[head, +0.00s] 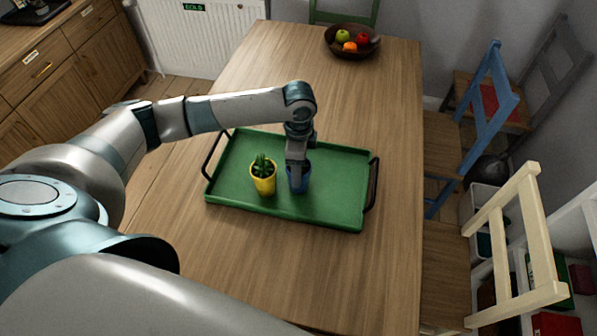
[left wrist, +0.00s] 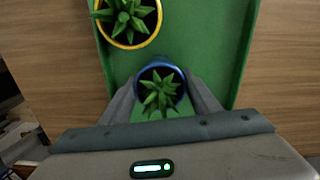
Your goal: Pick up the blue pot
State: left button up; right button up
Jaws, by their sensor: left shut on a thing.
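The blue pot (head: 305,180) stands on the green tray (head: 325,211), to the right of the yellow pot (head: 263,184). My left gripper (head: 297,173) comes down from above and is shut on the blue pot, hiding much of it in the head view. In the left wrist view the blue pot (left wrist: 161,70) sits between the two fingers of my left gripper (left wrist: 162,102), with a spiky green plant in it. The yellow pot (left wrist: 128,42) also holds a green plant. My right gripper is not in view.
The tray lies on a wooden table (head: 225,266) and has dark handles at both ends. A brown fruit bowl (head: 350,50) stands at the table's far end. A blue chair (head: 488,92) and a pale chair (head: 531,243) stand along the right side. The near tabletop is clear.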

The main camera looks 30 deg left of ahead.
pick_arm(q)
jog(key=shift+r, duration=0.15)
jog(key=shift+w+r+b, duration=0.1)
jog(key=shift+r+b, duration=0.25)
jog(key=shift+r, duration=0.2)
notch_tip(320, 180, up, 2)
jog(key=shift+r+b, duration=0.15)
jog(key=shift+b, duration=0.3)
jog(key=s+d+r+b, duration=0.2)
jog(key=d+r, duration=0.5)
jog(key=d, duration=0.4)
jog(key=shift+s+r, duration=0.2)
jog(key=shift+s, duration=0.55)
jog(key=shift+d, duration=0.1)
